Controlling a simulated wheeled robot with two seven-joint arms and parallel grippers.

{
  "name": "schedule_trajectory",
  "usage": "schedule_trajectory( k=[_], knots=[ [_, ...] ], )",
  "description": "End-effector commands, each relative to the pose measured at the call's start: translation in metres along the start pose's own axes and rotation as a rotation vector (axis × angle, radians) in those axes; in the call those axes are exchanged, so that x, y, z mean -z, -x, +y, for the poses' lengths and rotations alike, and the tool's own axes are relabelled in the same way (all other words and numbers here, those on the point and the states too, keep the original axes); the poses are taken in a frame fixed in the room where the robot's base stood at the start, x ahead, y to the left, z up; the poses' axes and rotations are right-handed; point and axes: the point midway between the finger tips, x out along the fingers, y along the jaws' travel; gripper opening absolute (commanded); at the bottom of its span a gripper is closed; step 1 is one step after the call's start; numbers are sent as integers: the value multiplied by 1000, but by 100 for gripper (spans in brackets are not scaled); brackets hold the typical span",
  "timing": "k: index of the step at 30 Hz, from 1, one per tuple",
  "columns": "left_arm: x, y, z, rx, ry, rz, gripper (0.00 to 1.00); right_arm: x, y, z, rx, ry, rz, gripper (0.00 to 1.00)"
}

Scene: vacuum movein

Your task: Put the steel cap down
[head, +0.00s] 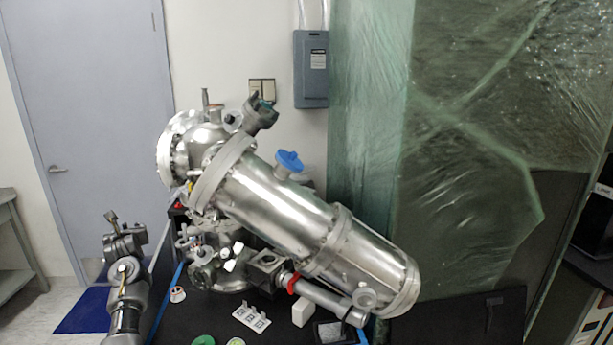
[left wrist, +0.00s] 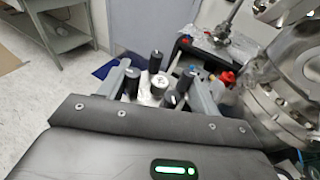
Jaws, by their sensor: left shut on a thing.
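My left gripper (head: 126,236) is raised at the left of the head view, in front of the grey door and left of the vacuum chamber. In the left wrist view its two grey fingers (left wrist: 160,88) are shut on a small silvery piece, which I take to be the steel cap (left wrist: 148,96). Black cylindrical posts stand around it and hide much of it. In the head view the cap is too small to make out clearly. My right gripper is not in view.
The large steel chamber (head: 275,210) stands on a black table (head: 210,318), with a white holder (head: 251,319) and small parts in front of it. Green plastic sheeting (head: 460,150) hangs at right. A grey side table (head: 14,240) stands far left.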

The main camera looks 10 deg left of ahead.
Motion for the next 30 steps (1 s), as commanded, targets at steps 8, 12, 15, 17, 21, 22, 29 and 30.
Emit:
schedule_trajectory(
  k=[8,12,15,17,21,22,29,30],
  knots=[
    [43,70,-106,205,-35,-11,7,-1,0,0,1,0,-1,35],
    [75,130,-157,335,-60,-10,7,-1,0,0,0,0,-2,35],
    [95,179,-185,424,-75,-11,7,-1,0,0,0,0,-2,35],
    [105,209,-198,473,-85,-11,7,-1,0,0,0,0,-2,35],
    [122,273,-216,567,-106,-12,7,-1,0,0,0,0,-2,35],
    [124,286,-218,585,-110,-12,7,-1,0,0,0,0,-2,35],
    [130,361,-222,674,-136,-17,7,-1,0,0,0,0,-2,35],
    [130,368,-221,682,-137,-17,7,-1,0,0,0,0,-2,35]
  ],
)
